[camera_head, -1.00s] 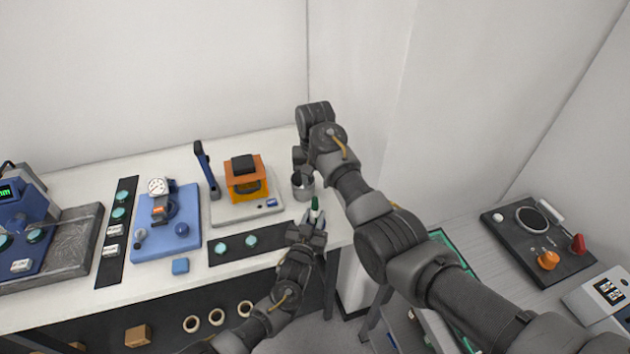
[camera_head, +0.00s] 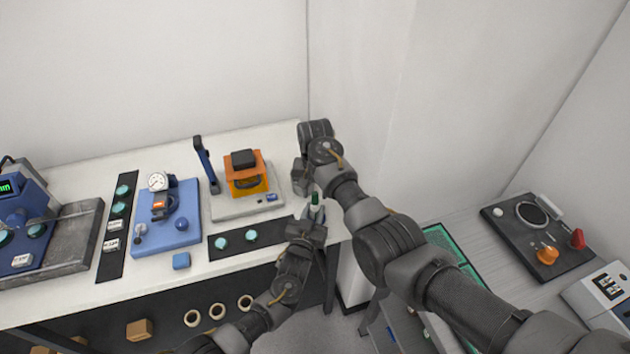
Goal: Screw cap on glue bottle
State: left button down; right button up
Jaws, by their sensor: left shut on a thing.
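A small glue bottle with a green upper part (camera_head: 315,198) and a pale lower part stands upright near the right end of the white bench. I cannot tell whether the green part is the cap or the bottle itself. My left gripper (camera_head: 315,214) comes up from below and is shut on the bottle. My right gripper (camera_head: 302,185) points down just left of and behind the green part, apart from it in the picture. Its fingers are too small and too hidden to show whether they are open or hold a cap.
An orange fixture on a light base (camera_head: 245,175), a blue dial-gauge stand (camera_head: 168,230) and black strips with teal discs (camera_head: 250,238) stand left of the grippers. The bench's front edge runs close beneath them. A wall rises behind my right arm.

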jog(key=shift+f, duration=1.1)
jog(key=shift+c, duration=0.5)
grip_shut()
jog(key=shift+o, duration=1)
grip_release()
notch_tip(320, 180, up, 12)
